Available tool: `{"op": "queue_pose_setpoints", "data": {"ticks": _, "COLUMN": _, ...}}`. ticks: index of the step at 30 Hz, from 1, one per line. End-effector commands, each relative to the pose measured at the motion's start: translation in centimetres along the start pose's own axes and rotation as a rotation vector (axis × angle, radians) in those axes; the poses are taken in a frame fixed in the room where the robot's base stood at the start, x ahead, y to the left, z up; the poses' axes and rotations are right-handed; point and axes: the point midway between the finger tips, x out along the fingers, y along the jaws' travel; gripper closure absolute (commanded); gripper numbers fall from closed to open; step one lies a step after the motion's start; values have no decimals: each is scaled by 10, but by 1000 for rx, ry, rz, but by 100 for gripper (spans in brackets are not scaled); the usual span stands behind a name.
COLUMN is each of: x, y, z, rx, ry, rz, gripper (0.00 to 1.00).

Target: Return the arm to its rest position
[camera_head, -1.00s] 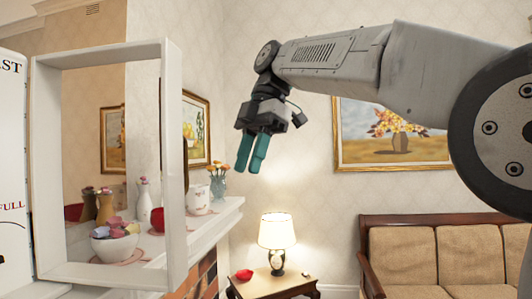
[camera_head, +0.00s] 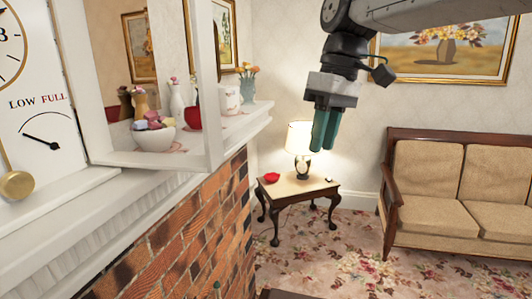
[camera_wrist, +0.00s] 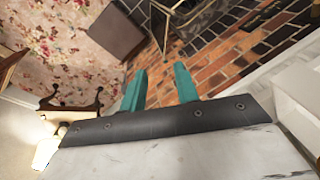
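My gripper (camera_head: 322,146) hangs with its fingers pointing down in the upper right part of the head view. It is in front of the far wall and appears above the level of the side table. In the wrist view its two teal fingers (camera_wrist: 160,72) stand apart with a clear gap and nothing between them. It is open and empty. My grey arm runs out of the head view at the top right.
A white mantel (camera_head: 245,122) over a brick fireplace (camera_head: 190,240) fills the left, holding a bowl (camera_head: 153,138), vases and a clock (camera_head: 35,110). A side table (camera_head: 290,190) with a lamp (camera_head: 300,138) and a sofa (camera_head: 440,180) stand behind. The flowered carpet (camera_head: 350,250) between is largely open.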

Motion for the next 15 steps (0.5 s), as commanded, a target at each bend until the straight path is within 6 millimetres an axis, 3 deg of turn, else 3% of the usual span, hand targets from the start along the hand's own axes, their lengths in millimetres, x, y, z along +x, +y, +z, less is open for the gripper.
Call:
{"op": "queue_pose_setpoints", "data": {"ticks": 1, "x": 13, "y": -1, "z": 24, "rx": 99, "ry": -2, "rz": 23, "gripper": 69}}
{"op": "queue_pose_setpoints", "data": {"ticks": 9, "x": 94, "y": -11, "z": 147, "rx": 579, "ry": 13, "rz": 153, "gripper": 69}}
{"op": "queue_pose_setpoints", "data": {"ticks": 15, "x": 148, "y": -27, "z": 225, "rx": 748, "ry": 34, "rz": 222, "gripper": 69}}
